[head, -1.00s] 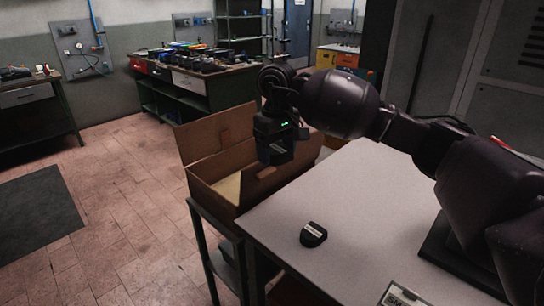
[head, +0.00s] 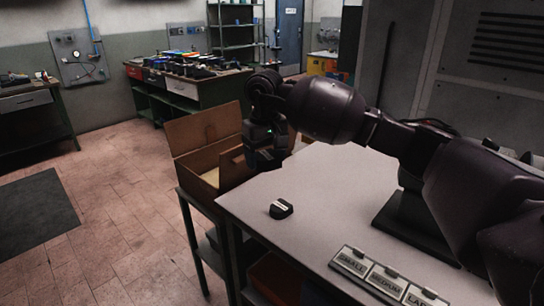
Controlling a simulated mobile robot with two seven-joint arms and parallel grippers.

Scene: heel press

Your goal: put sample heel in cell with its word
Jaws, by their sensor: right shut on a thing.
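A small dark heel (head: 281,208) with a pale label on top lies on the light table (head: 330,190). At the table's front is a row of cells with word plates: SMALL (head: 351,262), MEDIUM (head: 386,282) and one partly cut off by my arm, reading LAR. My right gripper (head: 265,160) is at the table's far left edge, beside the open cardboard box. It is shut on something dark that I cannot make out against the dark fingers. The heel on the table is apart from it. My left gripper is not in view.
The table around the heel is clear. Workbenches (head: 180,95) and shelves (head: 236,30) stand far back across the tiled floor.

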